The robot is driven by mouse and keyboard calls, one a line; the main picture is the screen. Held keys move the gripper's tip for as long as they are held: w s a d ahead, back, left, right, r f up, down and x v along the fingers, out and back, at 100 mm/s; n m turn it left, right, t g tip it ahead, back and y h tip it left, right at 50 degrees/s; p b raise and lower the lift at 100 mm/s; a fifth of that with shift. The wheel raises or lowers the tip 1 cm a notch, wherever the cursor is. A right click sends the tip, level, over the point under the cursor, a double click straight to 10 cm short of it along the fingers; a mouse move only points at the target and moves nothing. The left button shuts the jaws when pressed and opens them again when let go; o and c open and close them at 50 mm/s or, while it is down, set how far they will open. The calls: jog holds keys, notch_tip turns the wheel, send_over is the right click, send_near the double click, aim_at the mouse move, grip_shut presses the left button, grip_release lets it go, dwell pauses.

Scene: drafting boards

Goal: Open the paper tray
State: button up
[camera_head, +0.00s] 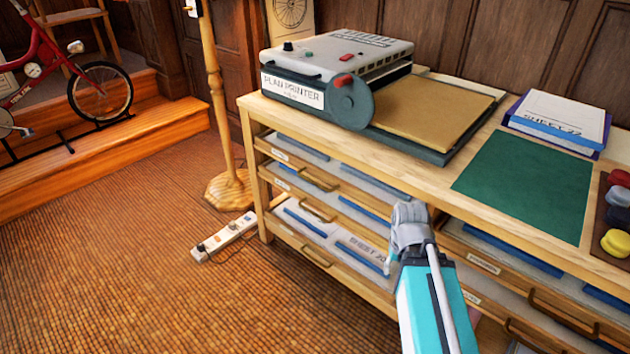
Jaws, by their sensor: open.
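A grey plan printer (310,62) stands on the wooden cabinet's top, with a red-handled round side part. A flat tan panel (428,112) in a dark frame lies at its right; I cannot tell whether this is the paper tray. The grey end of my arm, with my gripper (405,228), is in front of the cabinet's middle, apart from the printer. The fingers are hard to make out and nothing shows held.
A green mat (527,186), a blue-edged sheet box (560,120) and coloured round items (617,212) occupy the right of the top. A power strip (224,237) lies on the floor by a wooden stand (228,188). The floor at left is mostly clear.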

jog(key=shift+w+a, duration=0.1)
jog(key=n+t+h+b, duration=0.5)
jog(key=n+t+h, duration=0.4)
jog(key=n+t, duration=0.25)
send_near(311, 182)
jog(key=s+a, duration=0.2)
jog(key=s, duration=0.1)
jog(key=shift+w+f+m+t, duration=0.1)
jog(key=shift+f+m+t, duration=0.05)
jog(key=shift+m+t, duration=0.3)
jog(key=shift+d, duration=0.1)
jog(key=b+x, duration=0.2)
jog(key=x, duration=1.1)
jog(key=shift+w+d+b, duration=0.25)
jog(key=shift+d+b, duration=0.1)
